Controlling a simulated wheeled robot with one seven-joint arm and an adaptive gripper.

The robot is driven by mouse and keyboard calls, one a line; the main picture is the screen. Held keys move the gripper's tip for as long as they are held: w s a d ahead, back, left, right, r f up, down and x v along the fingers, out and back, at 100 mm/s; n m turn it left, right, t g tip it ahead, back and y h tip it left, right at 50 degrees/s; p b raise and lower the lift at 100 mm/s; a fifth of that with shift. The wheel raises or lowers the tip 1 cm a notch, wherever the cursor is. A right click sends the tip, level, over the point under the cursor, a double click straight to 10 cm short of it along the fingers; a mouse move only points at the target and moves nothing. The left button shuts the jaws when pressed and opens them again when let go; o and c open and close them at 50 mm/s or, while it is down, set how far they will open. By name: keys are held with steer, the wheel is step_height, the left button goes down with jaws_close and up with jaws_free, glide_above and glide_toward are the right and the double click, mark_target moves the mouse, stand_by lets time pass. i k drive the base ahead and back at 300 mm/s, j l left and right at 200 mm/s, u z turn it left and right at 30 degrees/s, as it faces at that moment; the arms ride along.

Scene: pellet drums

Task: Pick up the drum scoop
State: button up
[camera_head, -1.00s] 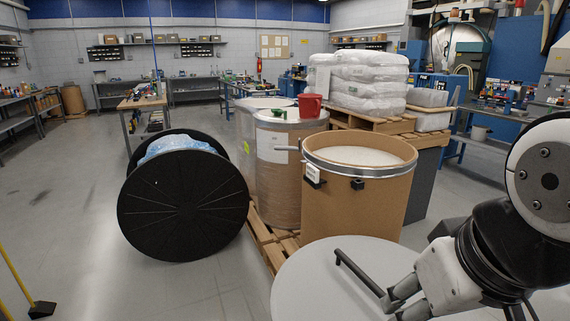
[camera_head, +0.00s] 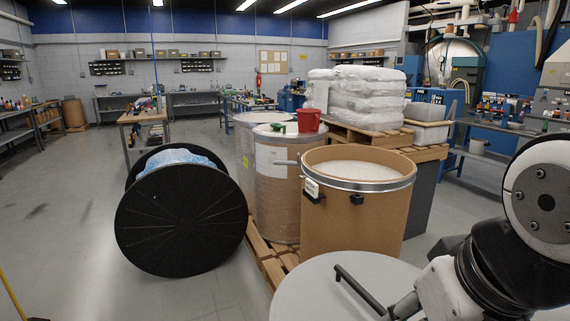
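A small green object (camera_head: 279,128), probably the drum scoop, lies on the lid of a closed tan drum (camera_head: 277,195), beside a red pail (camera_head: 309,119). It is small and its shape is unclear. In front stands an open brown drum (camera_head: 352,222) filled with white pellets (camera_head: 355,165), with a metal rim band. A light bar sticks out left of its rim; I cannot tell if it is a lever or a handle.
A black disc-ended reel (camera_head: 180,222) stands left of the wooden pallet (camera_head: 262,250). Bagged white sacks (camera_head: 357,92) on a pallet stand behind right. A round pale surface (camera_head: 305,285) with a dark bar lies in front. The floor at left is clear.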

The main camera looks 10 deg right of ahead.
mark_target(279, 127)
steer(key=i+j+u, duration=0.75)
steer(key=i+j, duration=0.2)
steer(key=i+j+u, duration=0.35)
steer(key=i, duration=0.15)
steer(key=i+z, duration=0.2)
steer(key=i, duration=0.4)
steer(key=i+j+z, duration=0.15)
steer(key=i, duration=0.4)
steer(key=i+j+z, duration=0.2)
steer(key=i, duration=0.4)
steer(key=i+l+z, duration=0.2)
steer(key=i+z, duration=0.25)
steer(key=i+l+z, duration=0.1)
steer(key=i+z, duration=0.35)
steer(key=i+j+z, duration=0.1)
steer(key=i+z, duration=0.35)
steer(key=i+j+z, duration=0.2)
steer(key=z, duration=0.25)
steer(key=i+j+z, duration=0.45)
